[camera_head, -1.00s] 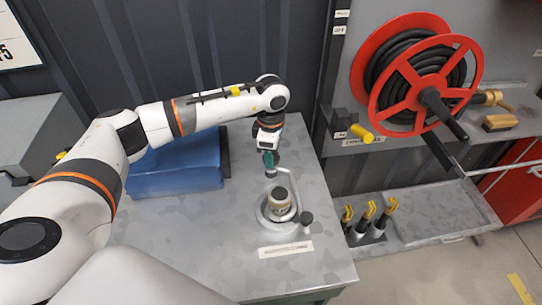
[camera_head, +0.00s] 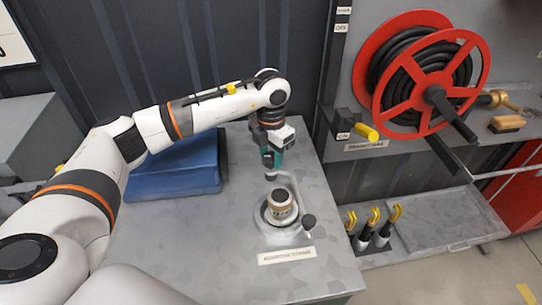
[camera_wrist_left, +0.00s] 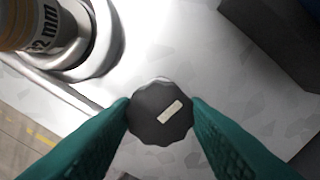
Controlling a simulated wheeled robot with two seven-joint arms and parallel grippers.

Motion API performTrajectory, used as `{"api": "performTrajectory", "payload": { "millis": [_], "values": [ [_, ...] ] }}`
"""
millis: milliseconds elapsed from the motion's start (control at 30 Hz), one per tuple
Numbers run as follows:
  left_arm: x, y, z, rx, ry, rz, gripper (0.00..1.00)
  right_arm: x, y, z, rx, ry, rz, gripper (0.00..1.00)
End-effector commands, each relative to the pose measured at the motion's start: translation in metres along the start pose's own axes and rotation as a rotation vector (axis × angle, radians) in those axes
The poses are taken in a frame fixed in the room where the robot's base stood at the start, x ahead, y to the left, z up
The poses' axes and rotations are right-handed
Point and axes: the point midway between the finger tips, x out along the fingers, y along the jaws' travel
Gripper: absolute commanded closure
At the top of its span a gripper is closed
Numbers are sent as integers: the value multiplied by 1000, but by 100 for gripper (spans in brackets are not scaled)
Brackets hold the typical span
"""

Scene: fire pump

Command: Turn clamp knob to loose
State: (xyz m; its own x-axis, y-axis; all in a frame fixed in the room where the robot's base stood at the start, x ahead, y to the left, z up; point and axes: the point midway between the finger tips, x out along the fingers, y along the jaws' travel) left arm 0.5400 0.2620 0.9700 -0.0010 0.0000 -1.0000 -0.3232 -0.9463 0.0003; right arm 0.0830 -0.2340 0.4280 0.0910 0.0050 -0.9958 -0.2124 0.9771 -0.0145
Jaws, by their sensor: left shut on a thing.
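The clamp knob (camera_wrist_left: 160,111) is dark and many-sided with a small pale label on top, seen in the left wrist view. It also shows as a small dark piece in the head view (camera_head: 270,178), at the back of the clamp fixture on the grey bench. My left gripper (camera_wrist_left: 162,108) points down over it in the head view (camera_head: 271,165), its green fingers shut on the knob's two sides. The metal fitting (camera_head: 280,203) with a tan band stands upright in the fixture's round base (camera_head: 266,219). My right gripper is not in view.
A blue case (camera_head: 175,172) lies on the bench (camera_head: 200,250) at left. A red hose reel (camera_head: 425,75) and yellow-handled tools (camera_head: 372,222) are to the right.

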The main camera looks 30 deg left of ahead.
Motion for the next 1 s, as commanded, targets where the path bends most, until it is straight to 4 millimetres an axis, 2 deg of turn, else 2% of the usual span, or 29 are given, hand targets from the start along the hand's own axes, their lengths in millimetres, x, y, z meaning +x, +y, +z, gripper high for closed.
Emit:
{"api": "performTrajectory", "payload": {
  "millis": [400,1000],
  "values": [
    [-1,-1,-1,-397,5,-1,82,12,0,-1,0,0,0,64],
    [-2,-1,-1,-967,5,2,82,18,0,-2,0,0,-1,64]
  ]
}}
